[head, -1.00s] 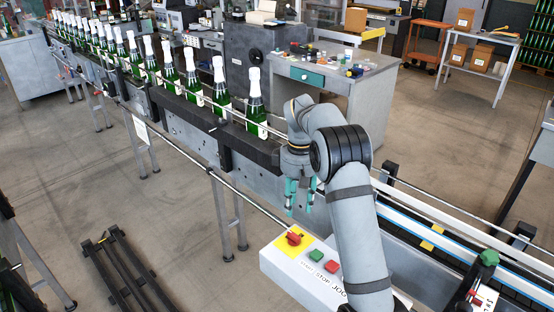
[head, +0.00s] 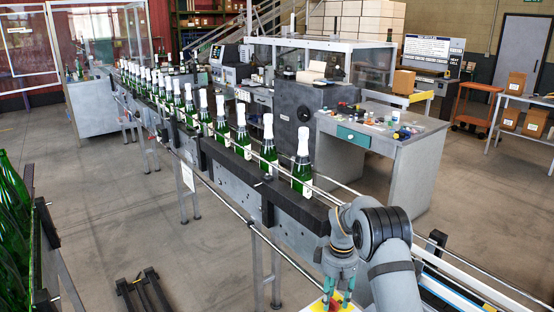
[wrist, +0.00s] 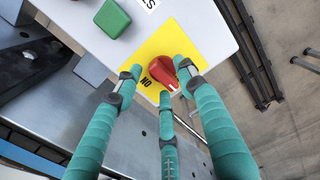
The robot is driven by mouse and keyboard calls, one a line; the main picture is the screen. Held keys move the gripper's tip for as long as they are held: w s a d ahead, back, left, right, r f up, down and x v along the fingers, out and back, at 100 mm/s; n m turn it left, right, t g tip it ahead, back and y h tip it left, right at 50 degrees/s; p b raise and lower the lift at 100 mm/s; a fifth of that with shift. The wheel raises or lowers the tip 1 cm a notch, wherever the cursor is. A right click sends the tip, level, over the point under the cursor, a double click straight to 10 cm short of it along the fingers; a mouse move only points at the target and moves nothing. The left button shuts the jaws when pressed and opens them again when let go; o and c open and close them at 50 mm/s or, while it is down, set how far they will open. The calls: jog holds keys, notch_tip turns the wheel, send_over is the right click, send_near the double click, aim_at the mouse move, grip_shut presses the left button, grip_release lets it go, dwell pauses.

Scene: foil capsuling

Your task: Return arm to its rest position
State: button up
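My gripper (head: 338,301) hangs at the lower right of the head view with its teal fingers pointing down. In the wrist view my gripper (wrist: 160,78) shows three teal fingers spread apart, with nothing held between them. A red rotary knob (wrist: 175,75) on a yellow plate (wrist: 150,60) lies beyond the fingertips. Whether a finger touches the knob cannot be told. A green button (wrist: 112,18) sits on the same white control box (wrist: 75,12). In the head view the box is mostly cut off by the bottom edge.
A conveyor (head: 225,172) carries a row of green bottles with white foil tops, the nearest bottle (head: 302,165) just left of my arm. A grey workbench (head: 400,150) with small items stands behind. An orange cart (head: 475,108) stands farther right. Open floor (head: 110,220) lies left of the conveyor.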

dwell(0.3)
notch_tip(320, 180, up, 12)
notch_tip(320, 180, down, 11)
jog(key=shift+s+f, duration=0.1)
jog(key=shift+f, duration=0.5)
jog(key=m+b, duration=0.1)
jog(key=m, duration=0.4)
jog(key=shift+r+m, duration=0.1)
jog(key=shift+m, duration=0.3)
jog(key=m+b, duration=0.1)
jog(key=m, duration=0.5)
jog(key=shift+s, duration=0.15)
jog(key=shift+r, duration=0.1)
jog(key=shift+d, duration=0.1)
